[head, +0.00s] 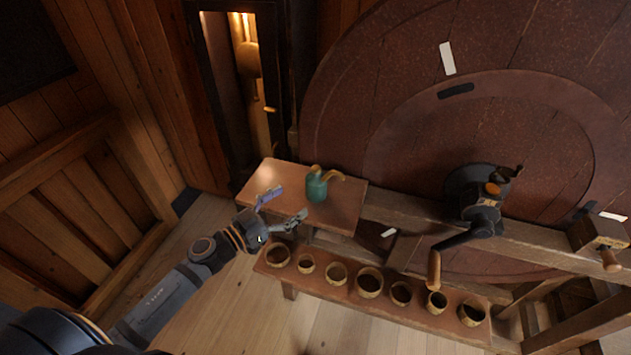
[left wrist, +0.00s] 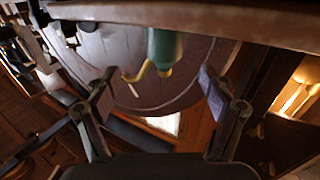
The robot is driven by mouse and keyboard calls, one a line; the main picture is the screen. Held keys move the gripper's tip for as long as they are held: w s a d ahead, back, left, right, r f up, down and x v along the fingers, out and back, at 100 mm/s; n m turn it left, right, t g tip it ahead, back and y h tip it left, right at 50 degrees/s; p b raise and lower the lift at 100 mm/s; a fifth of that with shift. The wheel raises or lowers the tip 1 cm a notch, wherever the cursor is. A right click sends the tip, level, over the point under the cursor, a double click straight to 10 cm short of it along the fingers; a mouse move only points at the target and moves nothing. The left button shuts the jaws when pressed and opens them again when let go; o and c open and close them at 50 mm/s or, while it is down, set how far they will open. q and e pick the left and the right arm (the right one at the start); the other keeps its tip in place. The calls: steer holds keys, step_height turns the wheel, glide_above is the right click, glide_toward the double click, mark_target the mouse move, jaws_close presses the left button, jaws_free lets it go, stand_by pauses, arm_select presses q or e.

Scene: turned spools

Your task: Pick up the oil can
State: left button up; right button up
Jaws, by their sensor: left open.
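The oil can (head: 316,188) is teal with a brass-coloured spout and handle. It stands upright on a small wooden table (head: 262,180). My left gripper (head: 293,203) is open and empty at the table's front edge, with its fingers pointing toward the can and a gap left between. In the left wrist view the picture is upside down. The oil can (left wrist: 163,48) shows there beyond and between the spread fingers of the left gripper (left wrist: 156,76), against the table edge (left wrist: 220,14). My right gripper is in neither view.
A low bench (head: 318,293) with several round wooden cups stands in front of the table. A black crank (head: 480,215) with a wooden handle sits on a beam to the right. A huge reddish wheel (head: 400,110) rises behind. Floor at left is clear.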

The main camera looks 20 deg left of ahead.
mark_target(308, 188)
arm_select(q)
steer(key=p+x, duration=0.1)
steer(key=x, duration=0.2)
steer(key=shift+w+d, duration=0.25)
steer(key=shift+w, duration=0.05)
steer(key=shift+w+d+f, duration=0.25)
steer(key=shift+w+d, duration=0.05)
steer(key=shift+w, duration=0.2)
steer(key=shift+s+a, duration=0.1)
steer(key=p+x, duration=0.1)
steer(key=x, duration=0.3)
steer(key=shift+w+a+r+p, duration=0.15)
steer(key=shift+w+p, duration=0.2)
steer(key=shift+w, duration=0.4)
steer(key=shift+c, duration=0.4)
steer(key=c, duration=1)
steer(key=shift+c, duration=0.9)
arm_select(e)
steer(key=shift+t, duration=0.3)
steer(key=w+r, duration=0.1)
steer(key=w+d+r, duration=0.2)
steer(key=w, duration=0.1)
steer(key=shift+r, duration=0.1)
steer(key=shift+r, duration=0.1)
